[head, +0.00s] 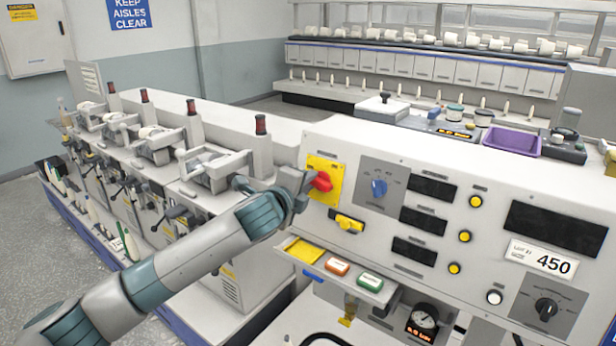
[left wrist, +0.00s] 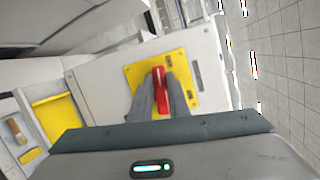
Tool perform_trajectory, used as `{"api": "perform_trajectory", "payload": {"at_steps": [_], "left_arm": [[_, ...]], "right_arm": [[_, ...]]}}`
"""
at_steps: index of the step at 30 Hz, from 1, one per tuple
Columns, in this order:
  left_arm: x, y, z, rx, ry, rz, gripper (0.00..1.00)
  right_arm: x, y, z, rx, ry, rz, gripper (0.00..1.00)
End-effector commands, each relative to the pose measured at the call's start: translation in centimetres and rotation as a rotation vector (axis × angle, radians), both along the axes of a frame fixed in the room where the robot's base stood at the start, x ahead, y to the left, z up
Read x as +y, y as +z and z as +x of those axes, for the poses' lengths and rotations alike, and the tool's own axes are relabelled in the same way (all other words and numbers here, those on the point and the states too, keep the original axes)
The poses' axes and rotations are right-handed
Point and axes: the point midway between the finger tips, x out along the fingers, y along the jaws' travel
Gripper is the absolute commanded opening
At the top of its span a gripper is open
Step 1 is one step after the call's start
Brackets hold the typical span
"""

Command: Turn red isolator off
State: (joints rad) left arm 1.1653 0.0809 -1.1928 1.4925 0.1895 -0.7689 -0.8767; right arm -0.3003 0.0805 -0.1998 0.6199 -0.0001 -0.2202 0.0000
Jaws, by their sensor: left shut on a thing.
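The red isolator (head: 322,182) is a rotary handle on a yellow plate (head: 318,168) at the left end of the machine's front panel. My left gripper (head: 303,187) is at the isolator, coming from the left. In the left wrist view, its two fingers (left wrist: 161,92) are closed on either side of the red handle (left wrist: 160,78), which lies along the fingers' direction on the yellow plate (left wrist: 187,70). Part of the handle is hidden by the fingers. My right gripper is in neither view.
Spindle units with bobbins line the left side. A purple tray (head: 512,141) sits on top.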

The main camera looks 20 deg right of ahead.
Motion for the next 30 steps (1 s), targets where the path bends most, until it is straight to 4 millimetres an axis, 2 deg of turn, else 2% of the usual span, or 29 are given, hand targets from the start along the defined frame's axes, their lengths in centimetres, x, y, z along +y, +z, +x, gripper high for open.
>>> {"api": "perform_trajectory", "payload": {"at_steps": [9,24,25,27,30], "left_arm": [[0.11,-0.17,0.04,0.114,0.037,-0.088,0.00],[0.12,-0.27,0.04,0.135,0.045,-0.105,0.00],[0.12,-0.27,0.04,0.135,0.045,-0.105,0.18],[0.12,-0.27,0.04,0.134,0.044,-0.104,0.34],[0.11,-0.25,0.03,0.134,0.044,-0.104,0.34]], "right_arm": [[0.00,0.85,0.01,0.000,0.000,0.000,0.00],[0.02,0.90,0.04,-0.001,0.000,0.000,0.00],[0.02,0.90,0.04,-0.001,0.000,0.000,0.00],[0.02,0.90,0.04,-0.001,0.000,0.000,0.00],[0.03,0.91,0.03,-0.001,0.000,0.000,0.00]]}}
